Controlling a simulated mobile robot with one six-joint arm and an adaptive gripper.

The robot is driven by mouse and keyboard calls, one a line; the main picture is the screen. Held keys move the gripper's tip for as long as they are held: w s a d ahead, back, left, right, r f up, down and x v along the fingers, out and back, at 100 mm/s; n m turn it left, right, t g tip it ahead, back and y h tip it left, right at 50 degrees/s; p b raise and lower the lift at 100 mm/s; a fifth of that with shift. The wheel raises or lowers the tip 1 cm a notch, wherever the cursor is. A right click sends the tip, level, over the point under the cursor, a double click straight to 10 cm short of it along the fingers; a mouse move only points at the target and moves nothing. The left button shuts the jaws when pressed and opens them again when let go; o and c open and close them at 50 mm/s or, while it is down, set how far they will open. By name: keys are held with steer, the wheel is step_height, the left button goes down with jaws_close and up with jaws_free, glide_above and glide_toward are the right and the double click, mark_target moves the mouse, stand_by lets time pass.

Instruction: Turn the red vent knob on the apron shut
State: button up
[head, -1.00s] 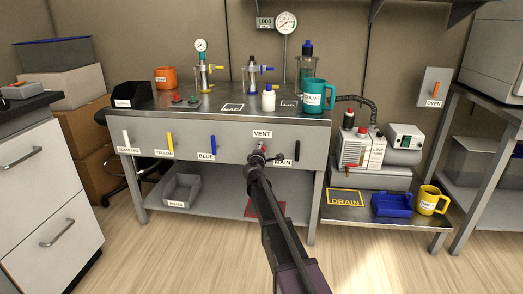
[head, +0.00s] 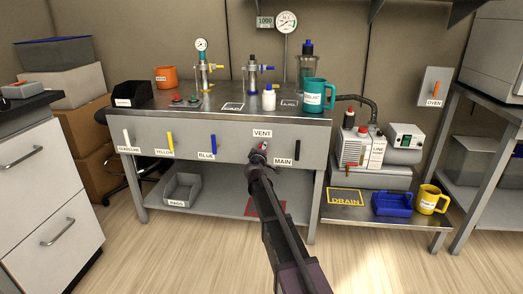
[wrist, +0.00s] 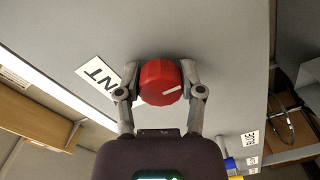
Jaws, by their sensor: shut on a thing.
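The red vent knob (wrist: 161,84) sits on the grey apron (head: 230,133) of the bench, below the VENT label (head: 262,133). In the wrist view the knob is round with a white pointer line on its face. My gripper (wrist: 160,88) is shut on the knob, one finger on each side. In the head view my gripper (head: 261,150) and arm cover most of the knob; only a little red (head: 264,146) shows. The wrist view is rolled, so the VENT label (wrist: 101,77) appears tilted at the left.
On the apron, the black MAIN handle (head: 297,147) is just right of the knob, and blue (head: 213,144), yellow (head: 170,141) and white (head: 127,138) handles are to the left. A teal mug (head: 314,97) and a white bottle (head: 269,101) stand on the bench above.

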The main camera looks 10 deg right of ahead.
steer(key=shift+w, duration=0.1)
stand_by(0.3)
steer(key=o, duration=1.2)
